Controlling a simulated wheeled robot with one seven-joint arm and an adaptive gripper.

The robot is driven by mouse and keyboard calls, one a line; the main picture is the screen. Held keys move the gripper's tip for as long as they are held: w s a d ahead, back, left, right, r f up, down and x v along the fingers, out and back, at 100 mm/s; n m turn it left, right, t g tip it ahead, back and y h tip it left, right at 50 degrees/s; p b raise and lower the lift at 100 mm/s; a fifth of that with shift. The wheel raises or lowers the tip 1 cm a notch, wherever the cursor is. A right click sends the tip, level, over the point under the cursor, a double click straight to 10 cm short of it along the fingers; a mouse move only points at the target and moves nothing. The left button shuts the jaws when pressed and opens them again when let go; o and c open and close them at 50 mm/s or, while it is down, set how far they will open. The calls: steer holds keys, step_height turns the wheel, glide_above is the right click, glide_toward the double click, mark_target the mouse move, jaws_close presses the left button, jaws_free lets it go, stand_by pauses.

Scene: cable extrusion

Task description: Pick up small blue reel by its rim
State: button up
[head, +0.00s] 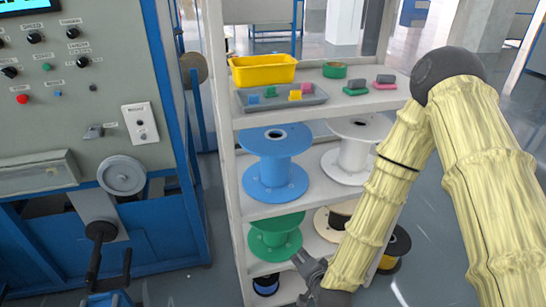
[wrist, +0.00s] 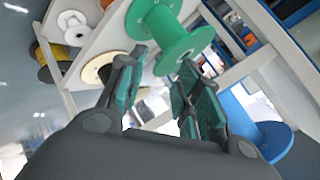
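A small reel (head: 266,285) with blue and dark parts sits on the bottom shelf in the head view, partly cut off by the shelf above. A larger blue reel (head: 275,165) stands upright on the middle shelf. My gripper (head: 310,268) is at the front of the rack, low, just right of the green reel (head: 275,237). In the wrist view my gripper (wrist: 162,78) has its fingers spread and nothing held. The green reel (wrist: 165,35) is beyond the fingertips; contact cannot be told. A blue reel (wrist: 262,140) shows at right, partly behind a finger; which one is unclear.
The white rack (head: 232,190) has posts and shelf edges close to my gripper. A white reel (head: 352,150), a beige reel (head: 325,222) and a dark reel (head: 398,245) are to the right. A control machine (head: 80,100) stands at left. A yellow bin (head: 262,70) is on top.

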steer(key=w+a+r+m+t, duration=0.2)
steer(key=w+r, duration=0.2)
steer(key=r, duration=0.3)
steer(key=w+a+r+m+t, duration=0.2)
steer(key=w+r, duration=0.2)
steer(key=r, duration=0.2)
steer(key=m+t+p, duration=0.1)
steer(key=m+t, duration=0.2)
steer(key=m, duration=0.1)
glide_toward(278, 146)
steer(key=shift+w+a+f+p, duration=0.2)
steer(key=shift+w+p, duration=0.4)
steer(key=shift+w, duration=0.75)
steer(key=shift+w+a+f+p, duration=0.1)
steer(key=shift+w+a+p, duration=0.15)
steer(key=shift+w+p, duration=0.75)
steer(key=shift+w+a+f+p, duration=0.1)
steer(key=shift+w+a+p, duration=0.15)
steer(key=shift+w, duration=1.4)
jaws_close()
